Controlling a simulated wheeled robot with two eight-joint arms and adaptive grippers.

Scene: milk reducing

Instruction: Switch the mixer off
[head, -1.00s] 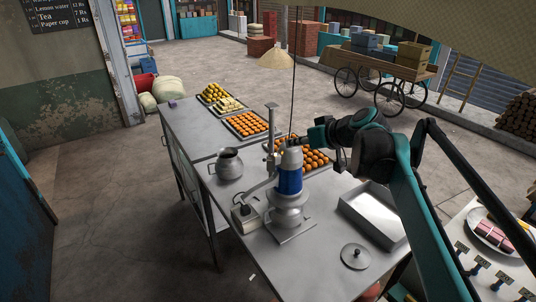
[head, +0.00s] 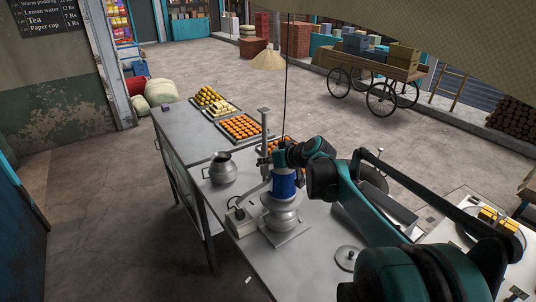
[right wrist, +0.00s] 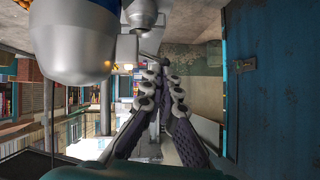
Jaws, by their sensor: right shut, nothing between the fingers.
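The mixer stands on the metal table, with a blue motor band (head: 284,187) above a silver pot (head: 281,213) and a stand post behind. A white box with a plug and cord (head: 239,214) sits at its left foot. In the right wrist view, my right gripper (right wrist: 162,74) is shut and empty. The mixer's silver body (right wrist: 72,48) fills the upper left, close beside the fingertips. A small grey rod (right wrist: 150,44) lies just beyond the tips; contact cannot be told. My left gripper is not in view.
A grey pot (head: 222,169) stands left of the mixer. Trays of orange sweets (head: 240,128) lie at the back. A round lid (head: 347,257) lies front right on the table. My right forearm hides much of the table's right side.

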